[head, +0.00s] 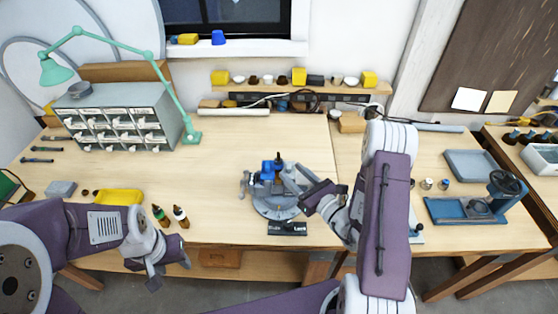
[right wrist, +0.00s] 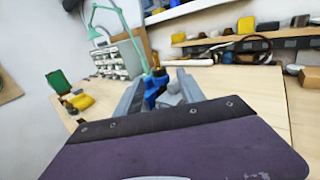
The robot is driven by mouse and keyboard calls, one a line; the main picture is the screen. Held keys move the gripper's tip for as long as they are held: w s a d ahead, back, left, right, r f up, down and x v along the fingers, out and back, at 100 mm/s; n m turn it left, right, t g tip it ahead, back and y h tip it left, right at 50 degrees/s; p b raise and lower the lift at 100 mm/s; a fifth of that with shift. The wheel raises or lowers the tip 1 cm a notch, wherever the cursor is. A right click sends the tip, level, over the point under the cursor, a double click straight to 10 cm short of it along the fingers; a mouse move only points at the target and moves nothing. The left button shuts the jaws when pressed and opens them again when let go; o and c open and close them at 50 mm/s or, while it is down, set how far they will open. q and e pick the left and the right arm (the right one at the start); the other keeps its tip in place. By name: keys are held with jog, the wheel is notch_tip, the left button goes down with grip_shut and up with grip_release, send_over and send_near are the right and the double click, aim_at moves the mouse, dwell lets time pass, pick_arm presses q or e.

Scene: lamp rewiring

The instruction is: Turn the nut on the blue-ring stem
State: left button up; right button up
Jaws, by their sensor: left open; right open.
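A grey round fixture (head: 277,207) stands on the middle of the bench, with a blue part (head: 268,168) and a dark tip at its top. The blue part, which looks like the blue-ring stem, also shows in the right wrist view (right wrist: 152,92). I cannot make out the nut or a separate ring. My right gripper (head: 290,178) is open beside the stem, coming from the right. In the right wrist view its grey fingers (right wrist: 160,92) stand on both sides of the blue part; contact is not clear. My left gripper (head: 165,268) is open and empty near the bench's front edge.
A dark label plate (head: 287,228) lies before the fixture. Two small bottles (head: 171,216) and a yellow tray (head: 119,197) are to the left. A drawer cabinet (head: 124,125) with a green lamp (head: 150,57) stands behind. A blue press (head: 480,205) is at right.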

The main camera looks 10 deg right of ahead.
aim_at(279, 161)
jog(key=shift+w+a+f+b, duration=0.3)
jog(key=shift+w+b, duration=0.35)
jog(key=shift+b, duration=1.3)
jog(key=shift+w+a+f+b, duration=0.2)
jog(key=shift+w+a+b, duration=0.35)
jog(key=shift+b, duration=1.4)
jog(key=shift+w+a+r+p, duration=0.15)
jog(key=shift+w+r+p, duration=0.65)
jog(key=shift+p, duration=0.35)
jog(key=shift+f+p+x, duration=0.2)
jog(key=shift+p+x, duration=0.1)
jog(key=shift+x, duration=0.9)
jog(key=shift+w+a+f, duration=0.1)
jog(key=shift+w+a, duration=0.1)
jog(key=shift+w, duration=0.15)
jog(key=shift+s+d, duration=0.1)
grip_shut()
jog(key=shift+m+h+b, duration=0.3)
jog(key=shift+h+b, duration=0.05)
jog(key=shift+h, duration=0.05)
jog(key=shift+m+t+h, duration=0.4)
jog(key=shift+m+h, duration=0.1)
jog(key=shift+h, duration=0.3)
